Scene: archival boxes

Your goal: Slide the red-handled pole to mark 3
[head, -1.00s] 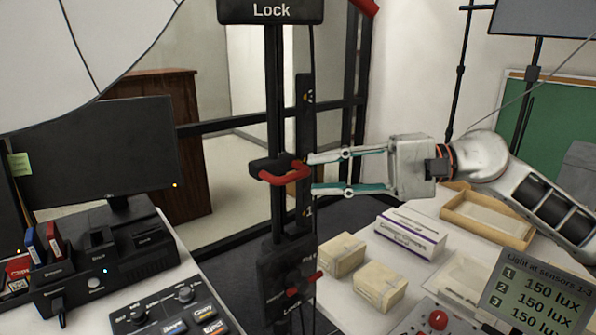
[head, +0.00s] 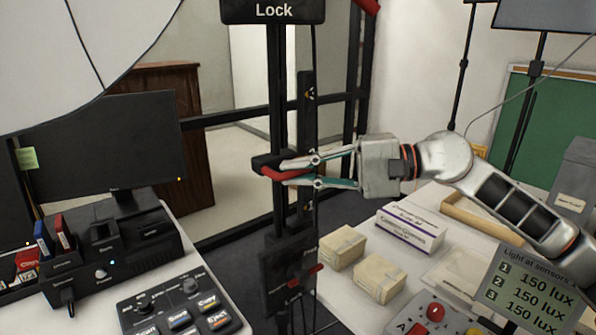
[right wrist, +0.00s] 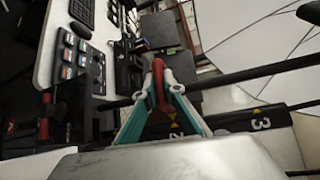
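The red handle (head: 271,172) sits on a black slider on the dark upright pole (head: 277,110) below the "Lock" sign. My right gripper (head: 282,172) has reached in from the right, its teal-and-white fingers closed on the handle from above and below. In the right wrist view the handle (right wrist: 158,84) is pinched between the two fingertips. A dark scale strip (head: 307,125) stands beside the pole. Its mark 3 (right wrist: 262,124) and mark 2 (right wrist: 174,135) show in the right wrist view, with the handle near mark 2. My left gripper is out of view.
A lower clamp with a small red lever (head: 306,274) is on the same stand. The right table holds two tan boxes (head: 380,280), a white carton (head: 410,228) and a light display (head: 530,288). A monitor (head: 100,150) and control panel (head: 180,310) are on the left.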

